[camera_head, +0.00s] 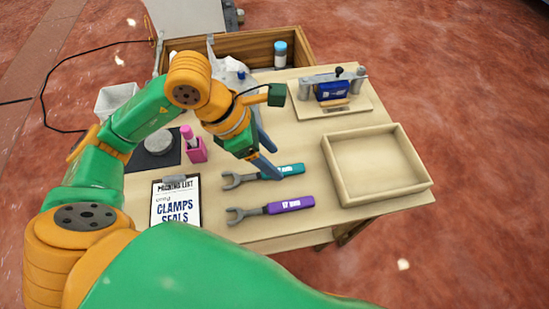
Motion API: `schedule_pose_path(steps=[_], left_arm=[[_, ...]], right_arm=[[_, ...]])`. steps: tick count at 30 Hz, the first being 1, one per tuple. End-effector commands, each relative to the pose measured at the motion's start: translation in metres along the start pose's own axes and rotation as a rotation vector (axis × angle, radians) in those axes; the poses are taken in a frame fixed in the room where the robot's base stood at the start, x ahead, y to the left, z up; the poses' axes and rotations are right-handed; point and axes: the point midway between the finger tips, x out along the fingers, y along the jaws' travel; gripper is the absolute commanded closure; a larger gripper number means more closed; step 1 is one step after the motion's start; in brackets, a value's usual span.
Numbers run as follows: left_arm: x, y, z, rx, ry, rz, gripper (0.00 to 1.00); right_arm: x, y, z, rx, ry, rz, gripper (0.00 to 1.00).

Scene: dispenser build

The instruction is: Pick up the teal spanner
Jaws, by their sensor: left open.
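The teal spanner (291,169) lies flat on the table, its grey open jaw to the left and its teal handle to the right. My left gripper (274,162) is open, with its blue fingers pointing down toward the spanner's handle. One finger overlaps the near end of the handle in the picture and hides a little of it. I cannot tell whether the finger touches it. The gripper holds nothing that I can see. My right gripper is not in view.
A purple spanner (290,205) lies just in front of the teal one. An empty wooden tray (419,188) is to the right, and a board with a blue device (332,91) is behind. A clipboard (176,202) and a pink holder (196,153) are to the left.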

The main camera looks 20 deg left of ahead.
Motion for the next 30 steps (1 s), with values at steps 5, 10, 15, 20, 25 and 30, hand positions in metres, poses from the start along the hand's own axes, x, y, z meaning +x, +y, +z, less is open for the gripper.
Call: schedule_pose_path(steps=[5, 10, 15, 20, 25, 30], left_arm=[[0.011, 0.017, -0.017, -0.008, 0.078, 0.07, 0.35], [0.042, 0.019, -0.014, -0.007, 0.076, 0.064, 0.35], [0.066, 0.021, -0.015, -0.007, 0.073, 0.068, 0.35], [0.066, 0.021, -0.015, -0.005, 0.072, 0.069, 0.35], [0.066, 0.021, -0.015, -0.006, 0.072, 0.068, 0.7], [0.066, 0.021, -0.015, -0.006, 0.072, 0.068, 1.0]], right_arm=[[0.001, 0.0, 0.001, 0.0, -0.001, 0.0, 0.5], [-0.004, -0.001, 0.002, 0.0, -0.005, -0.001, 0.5], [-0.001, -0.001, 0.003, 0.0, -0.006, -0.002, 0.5], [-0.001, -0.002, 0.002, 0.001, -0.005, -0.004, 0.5], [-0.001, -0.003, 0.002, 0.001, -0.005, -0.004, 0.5], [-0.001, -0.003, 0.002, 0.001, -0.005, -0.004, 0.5]])
